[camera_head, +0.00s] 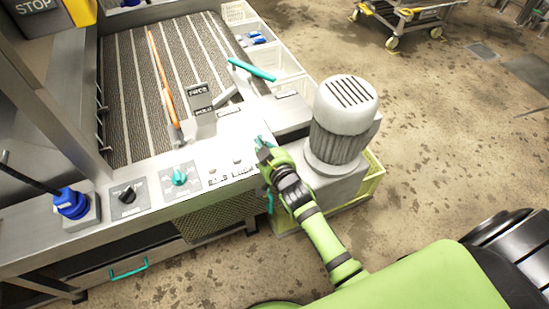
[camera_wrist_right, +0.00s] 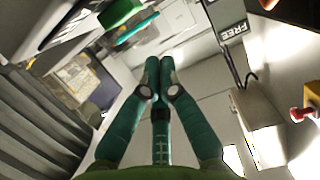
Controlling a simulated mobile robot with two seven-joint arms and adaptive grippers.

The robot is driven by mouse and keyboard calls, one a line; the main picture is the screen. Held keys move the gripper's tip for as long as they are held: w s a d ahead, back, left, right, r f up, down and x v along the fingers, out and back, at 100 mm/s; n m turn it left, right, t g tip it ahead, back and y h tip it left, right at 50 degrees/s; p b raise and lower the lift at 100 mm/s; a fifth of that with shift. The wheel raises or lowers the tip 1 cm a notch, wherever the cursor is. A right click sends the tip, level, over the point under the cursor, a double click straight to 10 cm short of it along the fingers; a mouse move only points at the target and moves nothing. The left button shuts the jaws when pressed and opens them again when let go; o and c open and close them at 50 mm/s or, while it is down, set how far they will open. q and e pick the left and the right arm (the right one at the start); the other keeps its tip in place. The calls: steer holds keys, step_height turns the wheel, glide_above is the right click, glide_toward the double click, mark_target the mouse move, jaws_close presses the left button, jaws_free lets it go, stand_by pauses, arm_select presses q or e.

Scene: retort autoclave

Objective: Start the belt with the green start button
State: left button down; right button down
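A bright green rounded cap (camera_wrist_right: 120,12), which looks like the green start button, shows at the upper left of the right wrist view, partly cut off by the frame. In the head view I cannot make the button out; my right gripper covers that end of the panel. My right gripper (camera_head: 264,143) is over the right end of the metal control panel (camera_head: 225,158). In the right wrist view its teal fingers (camera_wrist_right: 158,62) are together with nothing between them. The green cap is apart from the fingertips in the picture; contact is not visible. My left gripper is not in view.
A grey motor (camera_head: 341,125) stands close right of my gripper. A teal-handled lever (camera_head: 252,69) is beyond.

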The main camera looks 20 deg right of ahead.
steer(key=b+v, duration=0.1)
steer(key=v, duration=0.8)
steer(key=shift+s, duration=0.3)
steer(key=s+f+n+g, duration=0.1)
steer(key=s+f+g, duration=0.4)
steer(key=f, duration=0.9)
steer(key=s+f+g, duration=0.2)
steer(key=s+f, duration=0.4)
steer(key=f, duration=0.9)
steer(key=s+d+f+g, duration=0.1)
steer(key=s+f+g, duration=0.1)
steer(key=s+f, duration=0.3)
steer(key=s+d+f+g, duration=0.2)
steer(key=s+f, duration=0.3)
steer(key=s, duration=0.7)
steer(key=s+d+f+n+g, duration=0.1)
steer(key=s+d+f+g, duration=0.1)
steer(key=s+f, duration=0.3)
steer(key=s+g, duration=0.1)
steer(key=s, duration=0.3)
steer(key=shift+s+d+f+h, duration=0.25)
steer(key=shift+s+h, duration=0.05)
steer(key=shift+s, duration=0.05)
